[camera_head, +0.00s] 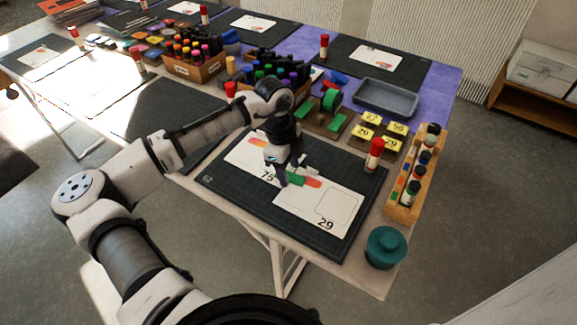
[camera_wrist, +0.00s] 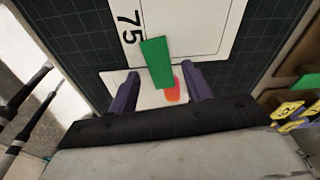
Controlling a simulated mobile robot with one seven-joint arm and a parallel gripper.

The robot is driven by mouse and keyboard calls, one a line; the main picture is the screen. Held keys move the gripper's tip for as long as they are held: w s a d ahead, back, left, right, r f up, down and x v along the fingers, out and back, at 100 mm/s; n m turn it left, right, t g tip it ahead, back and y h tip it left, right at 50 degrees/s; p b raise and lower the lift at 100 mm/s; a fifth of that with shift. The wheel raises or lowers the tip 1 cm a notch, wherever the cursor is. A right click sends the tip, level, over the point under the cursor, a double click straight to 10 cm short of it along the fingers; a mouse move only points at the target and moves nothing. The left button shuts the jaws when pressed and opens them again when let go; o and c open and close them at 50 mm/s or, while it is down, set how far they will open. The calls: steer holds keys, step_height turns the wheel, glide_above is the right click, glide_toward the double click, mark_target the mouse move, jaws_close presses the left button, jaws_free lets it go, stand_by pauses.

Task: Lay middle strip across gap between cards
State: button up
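Two white cards lie on a dark cutting mat (camera_head: 232,187). The card marked 75 (camera_head: 240,155) is at the upper left and also fills the top of the wrist view (camera_wrist: 185,20). The card marked 29 (camera_head: 300,208) is at the lower right. A green strip (camera_wrist: 158,65) lies over the facing edges of the cards, and it also shows in the head view (camera_head: 295,179). An orange-red patch (camera_wrist: 173,94) shows beside its lower end. My gripper (camera_wrist: 160,90) is open above, one finger each side of the strip, with space between finger and strip.
A red-capped glue stick (camera_head: 374,155) stands at the mat's right edge.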

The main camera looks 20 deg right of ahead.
step_height(320, 180, up, 14)
steer(key=w+a+b, duration=0.1)
steer(key=shift+w+a+f, duration=0.15)
steer(key=shift+w+a, duration=0.1)
stand_by(0.4)
